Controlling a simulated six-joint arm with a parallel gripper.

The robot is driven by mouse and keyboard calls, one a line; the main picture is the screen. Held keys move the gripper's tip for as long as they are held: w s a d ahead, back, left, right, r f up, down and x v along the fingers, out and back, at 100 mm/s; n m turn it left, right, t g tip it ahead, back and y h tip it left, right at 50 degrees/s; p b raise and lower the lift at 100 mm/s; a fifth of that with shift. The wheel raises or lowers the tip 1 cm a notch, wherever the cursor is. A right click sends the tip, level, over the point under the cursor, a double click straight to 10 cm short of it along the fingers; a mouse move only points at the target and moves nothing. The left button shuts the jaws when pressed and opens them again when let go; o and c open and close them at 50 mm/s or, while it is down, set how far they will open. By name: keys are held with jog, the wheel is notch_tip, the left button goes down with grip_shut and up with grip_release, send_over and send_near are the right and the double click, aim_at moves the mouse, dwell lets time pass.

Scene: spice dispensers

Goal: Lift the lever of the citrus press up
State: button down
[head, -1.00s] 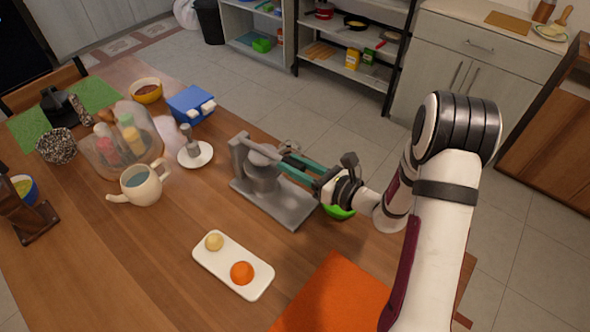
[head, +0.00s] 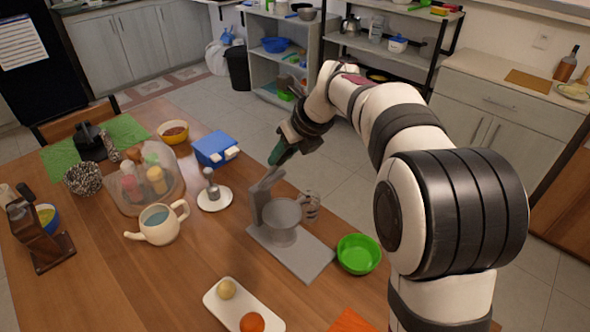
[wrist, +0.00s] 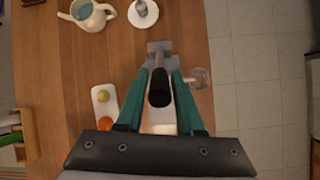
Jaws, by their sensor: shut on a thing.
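The citrus press is grey, with a flat base (head: 297,255), a bowl (head: 283,218) and an upright post (head: 263,205). Its lever (head: 267,181) is raised at the top of the post and leaves the bowl uncovered. My gripper (head: 277,160) is above the post in the head view, its green fingers pointing down towards the lever. In the wrist view, my gripper (wrist: 160,74) is shut on the black lever handle (wrist: 160,90), between the two green fingers. Most of the handle is hidden by my gripper in the head view.
A clear glass (head: 311,206) stands beside the press, and a green bowl (head: 359,253) is at its right. A white tray (head: 228,308) holds fruit in front. A small white saucer (head: 215,199) and a blue box (head: 215,149) stand to the left.

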jog(key=shift+w+a+r+g+h, duration=0.35)
jog(key=shift+w+a+g+h, duration=0.1)
jog(key=shift+w+a, duration=0.15)
jog(key=shift+w+a+r+g+h, duration=0.3)
jog(key=shift+w+a+g+h, duration=0.15)
jog(key=shift+w+a, duration=0.1)
jog(key=c, duration=0.6)
grip_release()
jog(key=shift+o, duration=0.2)
jog(key=v, duration=1.2)
